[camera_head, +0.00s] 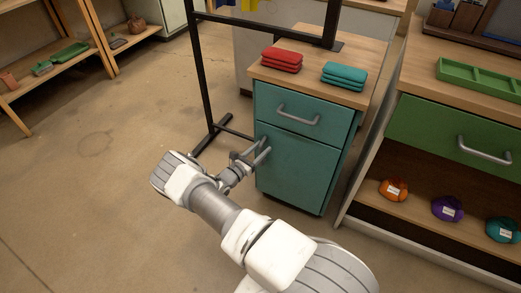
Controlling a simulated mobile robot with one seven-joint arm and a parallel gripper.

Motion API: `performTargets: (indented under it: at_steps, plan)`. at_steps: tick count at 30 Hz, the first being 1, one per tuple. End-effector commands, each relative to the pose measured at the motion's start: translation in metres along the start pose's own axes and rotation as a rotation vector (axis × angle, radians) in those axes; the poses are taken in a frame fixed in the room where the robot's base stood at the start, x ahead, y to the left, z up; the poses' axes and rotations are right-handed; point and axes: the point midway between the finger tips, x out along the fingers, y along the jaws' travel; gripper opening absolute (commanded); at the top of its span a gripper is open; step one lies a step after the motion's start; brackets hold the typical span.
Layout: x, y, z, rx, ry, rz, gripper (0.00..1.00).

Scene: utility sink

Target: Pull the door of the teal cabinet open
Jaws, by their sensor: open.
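The teal cabinet (304,150) stands in the middle, with a wooden top. It has an upper drawer (285,102) with a grey bar handle (298,115) and a lower door (300,170). Both look shut. My gripper (262,150) is at the upper left part of the door, fingers pointing toward it. The jaws are open, and I see nothing held in them. A handle on the door is not clearly visible; the gripper may cover it. I cannot tell whether the fingers touch the door.
Red folded cloths (282,60) and teal folded cloths (344,75) lie on the cabinet top. A black metal frame (203,75) stands close behind and left. A green-drawer unit (440,128) is at right. Floor at left (90,200) is clear.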

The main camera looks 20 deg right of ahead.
Motion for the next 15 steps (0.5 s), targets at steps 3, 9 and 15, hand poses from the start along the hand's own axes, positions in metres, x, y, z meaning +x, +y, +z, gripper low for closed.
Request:
performTargets:
  at_steps: [3,9,15]
  plan:
    - [-0.0002,0.0001,0.0001,0.000,0.000,0.000,0.33]
    - [-0.0003,-0.0001,-0.0001,0.000,0.000,0.000,0.00]
    - [-0.0004,-0.0003,-0.0001,0.000,0.000,-0.001,0.00]
